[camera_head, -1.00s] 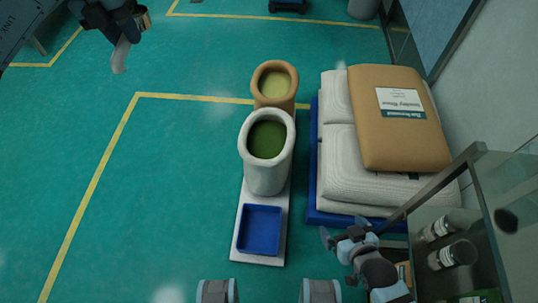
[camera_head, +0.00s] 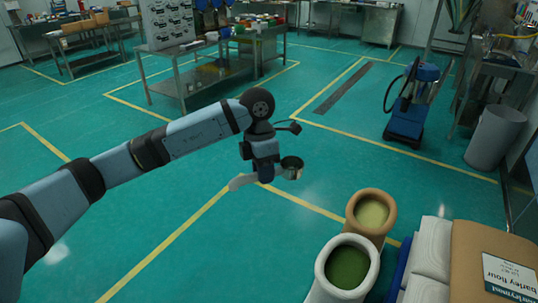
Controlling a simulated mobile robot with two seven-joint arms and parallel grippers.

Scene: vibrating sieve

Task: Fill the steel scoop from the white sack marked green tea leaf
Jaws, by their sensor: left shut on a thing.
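The white sack (camera_head: 320,263) stands open at the lower middle, with dark green leaf (camera_head: 348,268) inside. Its lower part is cut off by the picture's edge, and no marking on it can be read. My left gripper (camera_head: 262,172) is shut on the steel scoop (camera_head: 292,167), holding it in the air up and to the left of the sack, apart from it. The scoop's cup is on the gripper's right side and a pale, handle-like part sticks out to the left. I cannot tell whether the cup holds anything. My right gripper is out of view.
A tan open sack (camera_head: 385,204) with pale yellow contents stands just behind the white one. Stacked sacks (camera_head: 475,255), one labelled barley flour, are at the lower right. A blue machine (camera_head: 408,115) and a grey bin (camera_head: 495,138) stand farther back. The middle floor is clear.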

